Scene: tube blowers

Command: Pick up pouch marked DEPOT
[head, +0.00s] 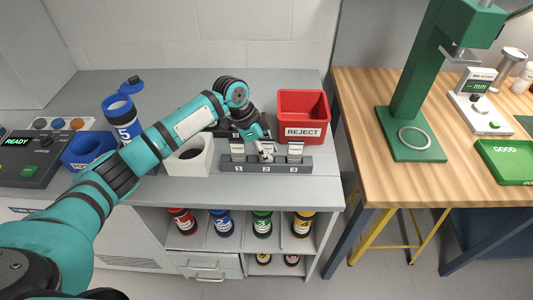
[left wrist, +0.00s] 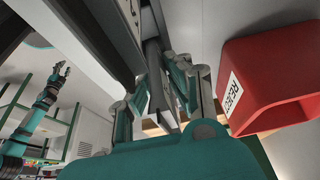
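A grey rack (head: 232,167) with slots numbered 1, 2 and 3 stands on the grey counter. White-labelled pouches stand in slot 1 (head: 237,149) and slot 3 (head: 295,149); their print is too small to read. My left gripper (head: 265,154) is at slot 2 and hides most of what is there. I cannot tell which pouch is marked DEPOT. In the left wrist view, the left gripper's fingers (left wrist: 162,88) are apart, with a grey surface between and beyond them. My right gripper (left wrist: 61,68) shows small and far off at the left of that view.
A red REJECT bin (head: 303,108) stands close behind the rack. A white open box (head: 188,160) is left of it. A wooden table (head: 365,110) with a green press is at right.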

